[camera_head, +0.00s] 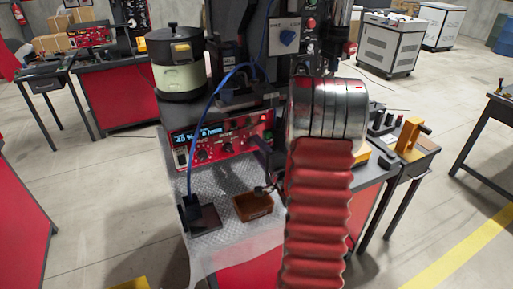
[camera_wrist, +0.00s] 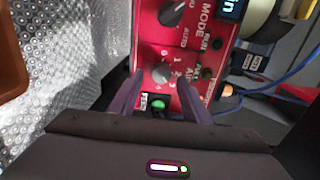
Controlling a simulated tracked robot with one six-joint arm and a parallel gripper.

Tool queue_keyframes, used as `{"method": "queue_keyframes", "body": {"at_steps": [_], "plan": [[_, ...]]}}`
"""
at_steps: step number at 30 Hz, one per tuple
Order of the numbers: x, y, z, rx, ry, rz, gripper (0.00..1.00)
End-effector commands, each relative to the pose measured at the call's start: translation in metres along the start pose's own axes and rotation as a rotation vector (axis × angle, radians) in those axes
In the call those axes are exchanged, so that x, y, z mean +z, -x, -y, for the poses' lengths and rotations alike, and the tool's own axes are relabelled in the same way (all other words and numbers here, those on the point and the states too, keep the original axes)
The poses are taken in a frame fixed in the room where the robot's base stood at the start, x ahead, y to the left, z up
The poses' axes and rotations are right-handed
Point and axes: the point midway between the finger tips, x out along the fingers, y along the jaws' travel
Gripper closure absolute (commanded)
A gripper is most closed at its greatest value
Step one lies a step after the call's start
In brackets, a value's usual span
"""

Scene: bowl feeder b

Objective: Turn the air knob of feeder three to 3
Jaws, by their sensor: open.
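A red control box (camera_head: 212,146) with a lit display stands on the bench in the head view. Its red panel (camera_wrist: 213,52) fills the upper middle of the wrist view, turned on its side. The grey air knob (camera_wrist: 162,73) has the marks 1, 2 and 3 beside it. Which mark its pointer meets is too small to tell. My gripper (camera_wrist: 160,80) is open, with one dark finger on each side of this knob; contact is not clear. In the head view my arm hides most of the gripper. I cannot read a feeder number.
A mode knob (camera_wrist: 172,12) sits above the air knob, and a lit green button (camera_wrist: 158,105) sits below it, between my fingers. A brown tray (camera_head: 254,206) and a blue cable (camera_head: 190,165) are on the bench in front of the box. A pale-green bowl unit (camera_head: 180,78) stands behind.

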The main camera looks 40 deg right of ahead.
Motion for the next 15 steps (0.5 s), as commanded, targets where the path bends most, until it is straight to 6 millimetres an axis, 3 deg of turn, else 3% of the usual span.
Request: {"method": "queue_keyframes", "body": {"at_steps": [15], "plan": [[-0.001, 0.089, -0.001, 0.001, -0.001, -0.005, 0.56]]}}
